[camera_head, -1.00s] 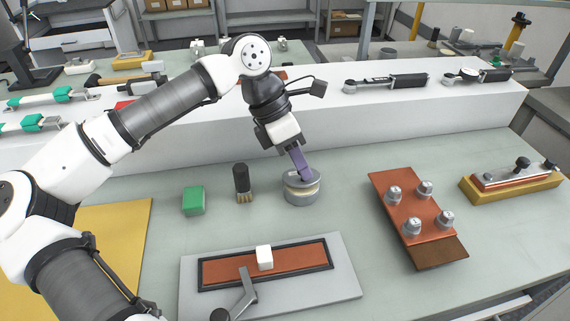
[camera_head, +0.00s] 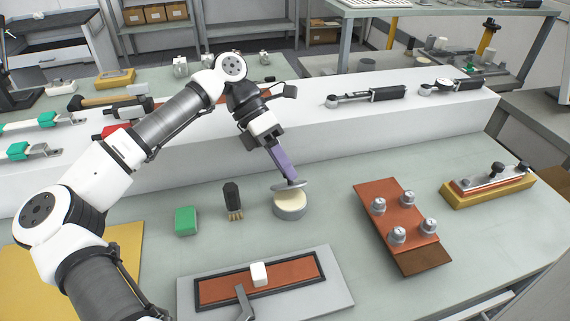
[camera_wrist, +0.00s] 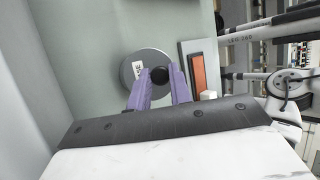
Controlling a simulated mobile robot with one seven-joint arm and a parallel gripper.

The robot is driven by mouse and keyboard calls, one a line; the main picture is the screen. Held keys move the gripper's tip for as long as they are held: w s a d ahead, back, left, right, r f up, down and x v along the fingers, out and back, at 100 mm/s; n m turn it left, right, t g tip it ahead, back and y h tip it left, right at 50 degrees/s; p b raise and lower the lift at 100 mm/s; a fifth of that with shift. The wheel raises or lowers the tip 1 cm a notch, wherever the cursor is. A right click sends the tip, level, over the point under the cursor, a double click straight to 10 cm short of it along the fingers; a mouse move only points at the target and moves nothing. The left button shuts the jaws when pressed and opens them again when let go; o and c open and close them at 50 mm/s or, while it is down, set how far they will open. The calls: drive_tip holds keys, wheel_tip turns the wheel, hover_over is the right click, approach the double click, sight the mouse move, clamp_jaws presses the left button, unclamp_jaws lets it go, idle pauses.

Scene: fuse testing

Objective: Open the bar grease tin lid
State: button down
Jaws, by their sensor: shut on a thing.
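The bar grease tin (camera_head: 290,207) is a short round metal tin on the bench, with pale cream contents showing at its top. Its grey disc lid (camera_head: 291,186) is held tilted just above the tin, apart from it at least on the near side. My gripper (camera_head: 290,180) has purple fingers and is shut on the lid. In the wrist view the purple fingertips (camera_wrist: 160,80) close on a dark knob in the middle of the round grey lid (camera_wrist: 131,72). The lid hides the tin in the wrist view.
A dark-handled brush (camera_head: 232,200) and a green block (camera_head: 187,220) stand left of the tin. A grey plate with a framed brown panel (camera_head: 340,292) lies in front. A brown board with several metal knobs (camera_head: 385,192) is to the right. A white raised shelf (camera_head: 340,130) runs behind.

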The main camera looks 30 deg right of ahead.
idle(0.3)
drive_tip(key=c, duration=1.3)
unclamp_jaws()
drive_tip(key=shift+o, duration=0.2)
drive_tip(key=shift+w, duration=0.1)
drive_tip(key=v, duration=1.3)
drive_tip(key=shift+w+a+r, duration=0.15)
drive_tip(key=shift+r, duration=0.15)
